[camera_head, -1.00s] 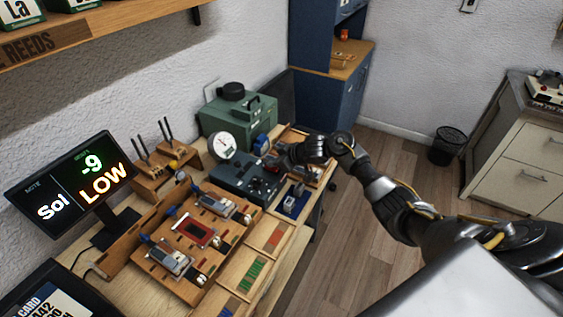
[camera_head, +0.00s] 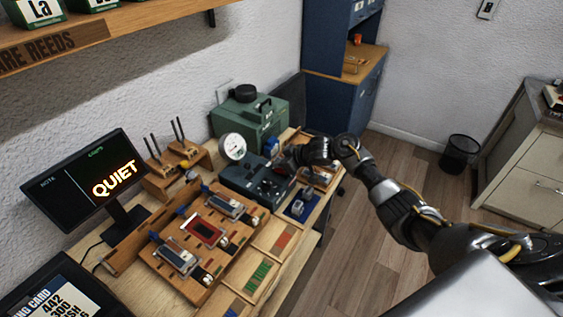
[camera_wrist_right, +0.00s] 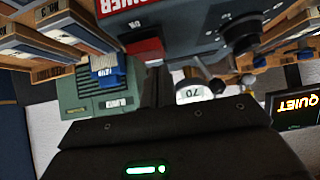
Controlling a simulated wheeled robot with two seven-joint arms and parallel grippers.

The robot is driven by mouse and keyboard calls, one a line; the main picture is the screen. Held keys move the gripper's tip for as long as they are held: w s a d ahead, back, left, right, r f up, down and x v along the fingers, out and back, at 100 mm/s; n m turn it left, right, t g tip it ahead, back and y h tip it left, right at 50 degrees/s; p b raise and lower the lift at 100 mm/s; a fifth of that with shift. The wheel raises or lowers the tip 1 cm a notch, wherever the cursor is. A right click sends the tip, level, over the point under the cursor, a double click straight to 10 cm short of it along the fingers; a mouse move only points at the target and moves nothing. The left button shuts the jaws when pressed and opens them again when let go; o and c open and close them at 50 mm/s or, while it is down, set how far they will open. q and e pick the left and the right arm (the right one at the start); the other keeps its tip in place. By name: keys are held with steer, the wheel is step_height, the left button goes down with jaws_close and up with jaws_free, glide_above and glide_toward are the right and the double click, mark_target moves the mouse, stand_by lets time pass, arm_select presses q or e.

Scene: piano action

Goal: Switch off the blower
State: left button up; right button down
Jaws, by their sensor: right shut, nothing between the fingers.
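The dark grey control unit (camera_head: 238,180) stands on the bench below a round white gauge (camera_head: 232,147). In the right wrist view, which looks upside down, its face (camera_wrist_right: 190,25) carries a red part (camera_wrist_right: 146,50), an "ON" mark and a black knob. A green box (camera_head: 262,118) with a black cap stands behind it. My right gripper (camera_head: 285,160) is at the control unit's right side, its fingers shut and empty; they show dark in the wrist view (camera_wrist_right: 157,88), close to the red part. Whether they touch it I cannot tell. My left gripper is not in view.
A screen (camera_head: 88,185) reads "QUIET". A wooden reed board (camera_head: 190,275) and tuning forks on a block (camera_head: 165,185) stand nearby. A blue cabinet (camera_head: 335,105) is behind. Free floor lies to the right, with a bin (camera_head: 459,154).

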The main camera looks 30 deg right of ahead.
steer(key=r+p, duration=0.4)
steer(key=shift+w+a+r+p, duration=0.1)
steer(key=shift+w+r+p, duration=0.15)
steer(key=shift+p, duration=0.1)
steer(key=shift+s+d+r+b, duration=0.2)
steer(key=shift+s+b, duration=0.05)
steer(key=shift+b, duration=0.05)
steer(key=w+r+b+v, duration=0.1)
steer(key=v, duration=0.7)
steer(key=shift+s+a+r, duration=0.2)
steer(key=shift+s+r, duration=0.1)
steer(key=shift+r, duration=0.1)
steer(key=shift+f, duration=0.1)
